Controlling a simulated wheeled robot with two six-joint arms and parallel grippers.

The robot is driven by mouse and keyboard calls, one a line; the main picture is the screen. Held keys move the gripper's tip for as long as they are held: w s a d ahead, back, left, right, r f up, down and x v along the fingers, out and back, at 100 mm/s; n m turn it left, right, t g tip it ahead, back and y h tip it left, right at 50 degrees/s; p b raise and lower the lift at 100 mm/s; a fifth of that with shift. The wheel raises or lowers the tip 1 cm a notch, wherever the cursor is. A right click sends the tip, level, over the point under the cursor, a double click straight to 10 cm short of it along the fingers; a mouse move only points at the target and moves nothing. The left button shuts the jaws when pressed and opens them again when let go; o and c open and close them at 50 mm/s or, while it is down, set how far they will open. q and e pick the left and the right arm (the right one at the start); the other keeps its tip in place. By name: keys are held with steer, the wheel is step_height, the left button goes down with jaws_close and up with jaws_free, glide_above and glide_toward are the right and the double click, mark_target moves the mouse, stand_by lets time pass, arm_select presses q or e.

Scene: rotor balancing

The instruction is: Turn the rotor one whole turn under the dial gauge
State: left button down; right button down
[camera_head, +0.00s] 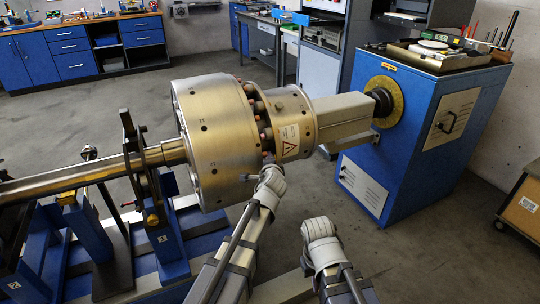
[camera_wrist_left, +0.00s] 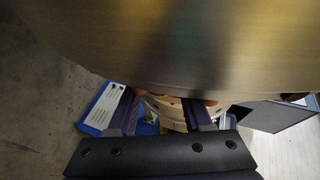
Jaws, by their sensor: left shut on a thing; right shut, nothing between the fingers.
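The rotor (camera_head: 215,135) is a large brass-coloured drum with a bolted flange and a narrower collar carrying a warning label. It lies level, with its shaft (camera_head: 95,175) running left through a support stand. My left gripper (camera_wrist_left: 162,112) reaches in at the rotor's lower near side; its fingers are hidden in the head view. In the left wrist view it is shut on a part of the rotor, below the big drum surface. My right gripper (camera_head: 320,230) is shut and empty, in front of the rotor and apart from it. I cannot clearly make out the dial gauge.
A blue drive cabinet (camera_head: 410,135) stands at the right, its round hub joined to the rotor by a grey coupling housing (camera_head: 340,115). Blue stands (camera_head: 165,240) hold the shaft at the left. Workbenches (camera_head: 75,55) line the back.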

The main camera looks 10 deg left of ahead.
mark_target(266, 132)
arm_select(q)
steer(key=r+g+p, duration=0.1)
steer(key=r+p, duration=0.2)
steer(key=p, duration=0.2)
steer(key=w+a+r+n+g+h+p, duration=0.1)
steer(key=r+g+p, duration=0.1)
steer(key=r+p, duration=0.2)
steer(key=w+a+r+g+h+p, duration=0.1)
steer(key=r+p, duration=0.2)
steer(key=p, duration=0.4)
steer(key=shift+w+r+g+p, duration=0.2)
steer(key=shift+g+p, duration=0.1)
steer(key=shift+w+a+r+p, duration=0.25)
steer(key=shift+w+r+p, duration=0.15)
steer(key=shift+r+p, duration=0.4)
steer(key=shift+c, duration=1.7)
jaws_free()
steer(key=shift+s+d+r, duration=0.1)
steer(key=p+v, duration=0.5)
steer(key=v, duration=0.2)
steer(key=shift+s+r+p, duration=0.2)
steer(key=shift+s+p, duration=0.05)
steer(key=shift+p, duration=0.15)
